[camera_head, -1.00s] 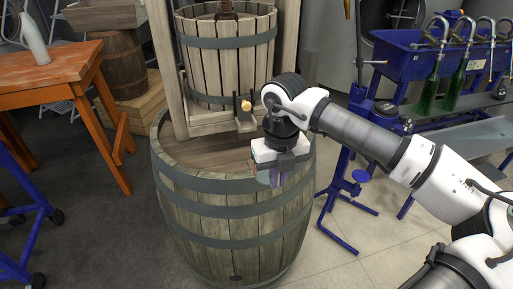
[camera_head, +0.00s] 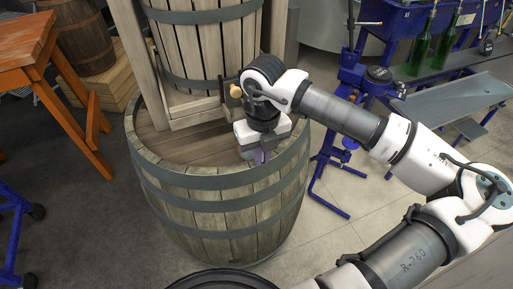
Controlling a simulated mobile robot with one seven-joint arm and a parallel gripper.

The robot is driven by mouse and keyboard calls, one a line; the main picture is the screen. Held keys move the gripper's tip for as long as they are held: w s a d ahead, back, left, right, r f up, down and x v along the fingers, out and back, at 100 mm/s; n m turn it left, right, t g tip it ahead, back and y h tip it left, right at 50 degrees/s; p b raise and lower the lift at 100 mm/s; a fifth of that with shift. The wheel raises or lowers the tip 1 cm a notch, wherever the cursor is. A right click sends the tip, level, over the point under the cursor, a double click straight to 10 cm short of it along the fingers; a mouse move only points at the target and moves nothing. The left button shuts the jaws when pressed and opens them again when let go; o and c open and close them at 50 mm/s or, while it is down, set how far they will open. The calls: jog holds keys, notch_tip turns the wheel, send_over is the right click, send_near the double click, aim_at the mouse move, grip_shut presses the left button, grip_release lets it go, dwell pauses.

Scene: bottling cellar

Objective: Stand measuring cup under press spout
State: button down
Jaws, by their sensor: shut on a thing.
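The wooden press basket (camera_head: 208,48) with dark metal bands stands in its frame on a large upright barrel (camera_head: 215,205). A small light wooden knob (camera_head: 236,91), which seems to belong to the press spout, shows at the front of the press, just left of my arm's wrist. My gripper (camera_head: 259,157) points down over the front right part of the barrel top, below and right of the knob. It is shut on a small, faintly purple see-through piece that is probably the measuring cup. The gripper hides most of it, and whether it touches the barrel top I cannot tell.
The barrel's wooden top (camera_head: 185,148) is bare left of my gripper. An orange wooden table (camera_head: 22,45) stands at the left. A blue bottling stand (camera_head: 400,30) with green bottles (camera_head: 420,50) stands at the right, behind my arm.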

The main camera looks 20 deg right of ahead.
jog(key=shift+w+f, duration=0.1)
jog(key=shift+w, duration=0.05)
jog(key=shift+s, duration=0.25)
jog(key=c, duration=1.5)
grip_release()
jog(key=shift+c, duration=0.2)
jog(key=shift+w, duration=0.1)
notch_tip(320, 180, up, 12)
jog(key=b, duration=0.1)
jog(key=shift+r+b, duration=0.2)
jog(key=shift+b, duration=0.15)
